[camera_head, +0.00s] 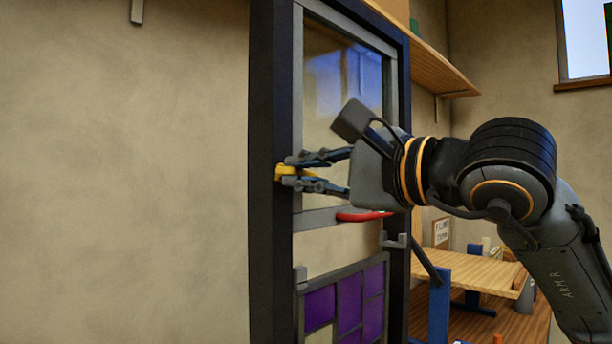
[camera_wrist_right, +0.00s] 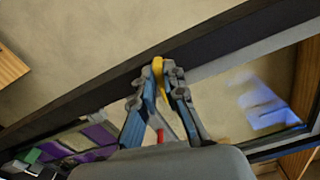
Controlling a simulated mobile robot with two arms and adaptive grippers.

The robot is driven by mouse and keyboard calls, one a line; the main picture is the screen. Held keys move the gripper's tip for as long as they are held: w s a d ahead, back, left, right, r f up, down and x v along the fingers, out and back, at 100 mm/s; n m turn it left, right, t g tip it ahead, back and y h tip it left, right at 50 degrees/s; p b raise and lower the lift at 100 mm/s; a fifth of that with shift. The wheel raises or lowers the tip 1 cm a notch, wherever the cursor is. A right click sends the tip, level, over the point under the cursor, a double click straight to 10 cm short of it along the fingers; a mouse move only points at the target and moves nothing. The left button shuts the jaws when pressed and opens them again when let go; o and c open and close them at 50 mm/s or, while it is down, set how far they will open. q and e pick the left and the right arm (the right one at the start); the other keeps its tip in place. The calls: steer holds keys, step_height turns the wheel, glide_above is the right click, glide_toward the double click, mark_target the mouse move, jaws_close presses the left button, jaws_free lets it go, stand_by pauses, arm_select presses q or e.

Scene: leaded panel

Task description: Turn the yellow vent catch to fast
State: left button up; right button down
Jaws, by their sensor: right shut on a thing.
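The yellow vent catch (camera_head: 281,171) sits on the dark left post of the panel's frame. My right gripper (camera_head: 288,172) reaches in from the right, and its two fingertips are closed on the catch. In the right wrist view the yellow catch (camera_wrist_right: 157,68) stands between the fingertips of my right gripper (camera_wrist_right: 160,74), next to the dark frame. The fingers hide part of the catch, and I cannot read its setting. My left gripper is in neither view.
A red handle (camera_head: 363,216) sits on the grey crossbar below my right gripper. Purple leaded panes (camera_head: 349,303) fill the lower panel. A wooden table (camera_head: 470,273) stands behind at the right, and a shelf (camera_head: 438,68) is above it. Bare wall lies to the left.

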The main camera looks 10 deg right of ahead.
steer(key=shift+f+n, duration=0.15)
steer(key=shift+n, duration=0.75)
steer(key=c, duration=1.4)
jaws_free()
steer(key=v, duration=1.2)
steer(key=shift+a, duration=0.1)
